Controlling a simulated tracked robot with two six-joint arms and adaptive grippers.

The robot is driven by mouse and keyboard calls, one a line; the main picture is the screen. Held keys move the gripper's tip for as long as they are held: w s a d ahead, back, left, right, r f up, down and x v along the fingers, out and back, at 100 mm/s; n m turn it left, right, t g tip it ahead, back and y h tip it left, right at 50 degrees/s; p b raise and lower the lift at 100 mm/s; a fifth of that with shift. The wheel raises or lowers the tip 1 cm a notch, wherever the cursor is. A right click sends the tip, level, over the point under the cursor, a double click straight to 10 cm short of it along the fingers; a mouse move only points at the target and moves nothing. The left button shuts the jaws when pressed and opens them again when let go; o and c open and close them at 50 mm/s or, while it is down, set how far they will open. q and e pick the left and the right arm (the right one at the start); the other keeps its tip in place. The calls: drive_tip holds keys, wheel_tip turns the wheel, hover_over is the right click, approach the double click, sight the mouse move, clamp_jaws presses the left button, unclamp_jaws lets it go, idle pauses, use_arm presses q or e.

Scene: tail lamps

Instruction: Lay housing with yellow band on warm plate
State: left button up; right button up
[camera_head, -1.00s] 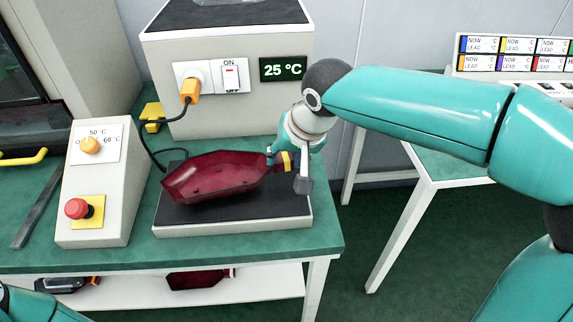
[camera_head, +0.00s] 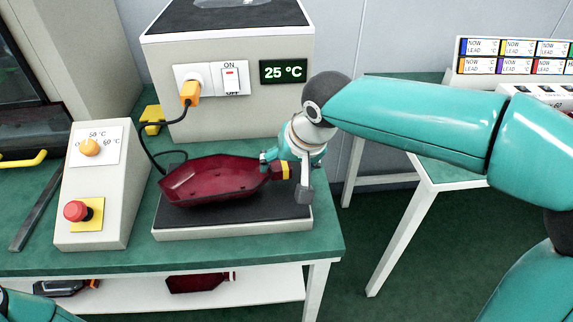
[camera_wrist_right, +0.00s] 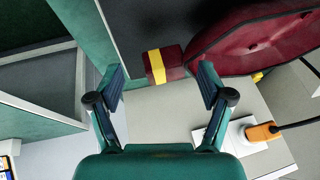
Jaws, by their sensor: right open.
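The dark red housing (camera_head: 215,180) lies on the black-topped warm plate (camera_head: 285,207), its hollow side up. Its narrow neck with the yellow band (camera_head: 284,171) points right. My right gripper (camera_head: 284,178) is open around the neck, one finger on each side. In the right wrist view the yellow band (camera_wrist_right: 156,65) shows between the spread fingertips (camera_wrist_right: 161,80), with a gap on both sides. The housing body (camera_wrist_right: 255,45) lies to the right there. Part of my left arm shows at the bottom left corner of the head view, but its gripper does not.
Behind the plate stands a grey unit (camera_head: 220,110) with a plugged orange connector (camera_head: 189,92) and a 25 °C display (camera_head: 283,70). A control box (camera_head: 95,190) with a red button stands left. More housings lie on the shelf below, including a red one (camera_head: 198,282).

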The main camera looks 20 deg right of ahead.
drive_tip(key=p+v, duration=0.1)
drive_tip(key=v, duration=1)
drive_tip(key=shift+r+p, duration=0.35)
drive_tip(key=shift+s, duration=0.1)
